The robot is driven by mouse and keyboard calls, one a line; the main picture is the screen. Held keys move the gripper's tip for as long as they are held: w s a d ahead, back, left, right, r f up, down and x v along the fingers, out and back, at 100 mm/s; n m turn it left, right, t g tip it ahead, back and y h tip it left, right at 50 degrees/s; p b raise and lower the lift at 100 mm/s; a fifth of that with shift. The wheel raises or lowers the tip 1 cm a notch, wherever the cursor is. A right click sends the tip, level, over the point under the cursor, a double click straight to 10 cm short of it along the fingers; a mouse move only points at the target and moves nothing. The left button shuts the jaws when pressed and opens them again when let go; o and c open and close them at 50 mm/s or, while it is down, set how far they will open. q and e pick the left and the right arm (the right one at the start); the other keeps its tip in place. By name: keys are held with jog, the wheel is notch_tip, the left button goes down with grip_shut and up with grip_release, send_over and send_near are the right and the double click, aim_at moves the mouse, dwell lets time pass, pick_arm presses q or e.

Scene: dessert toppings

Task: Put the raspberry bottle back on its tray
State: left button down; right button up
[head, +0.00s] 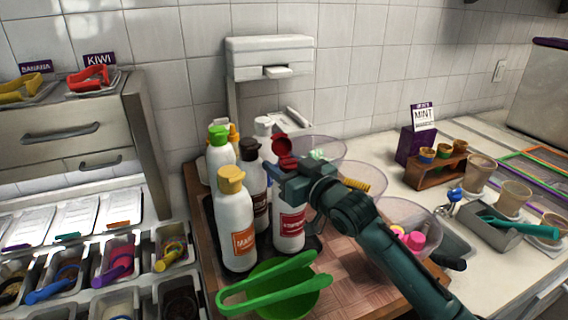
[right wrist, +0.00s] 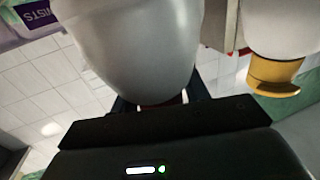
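The raspberry bottle (head: 291,230) is white with a dark red label and a red cap (head: 283,148). It stands upright at the right front of the bottle group. My right gripper (head: 298,184) is at its upper body, below the cap, and looks shut on it. In the right wrist view the bottle's white body (right wrist: 140,50) fills the space between the fingers (right wrist: 150,103). The dark tray (head: 314,243) lies under the bottles. The raspberry bottle's base is over or on it; I cannot tell if it touches. My left gripper is not in view.
A yellow-capped bottle (head: 234,225) stands close on the left, with a black-capped bottle (head: 252,170) and others behind. A green bowl with green tongs (head: 270,295) is in front. Clear bowls (head: 405,222) stand on the right of the wooden board (head: 345,270).

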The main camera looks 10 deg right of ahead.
jog(key=shift+o, duration=1.3)
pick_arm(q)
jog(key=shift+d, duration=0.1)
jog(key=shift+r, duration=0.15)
pick_arm(e)
jog(key=shift+r, duration=0.15)
pick_arm(q)
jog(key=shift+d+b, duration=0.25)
jog(key=shift+b, duration=0.55)
pick_arm(e)
jog(key=v, duration=1.2)
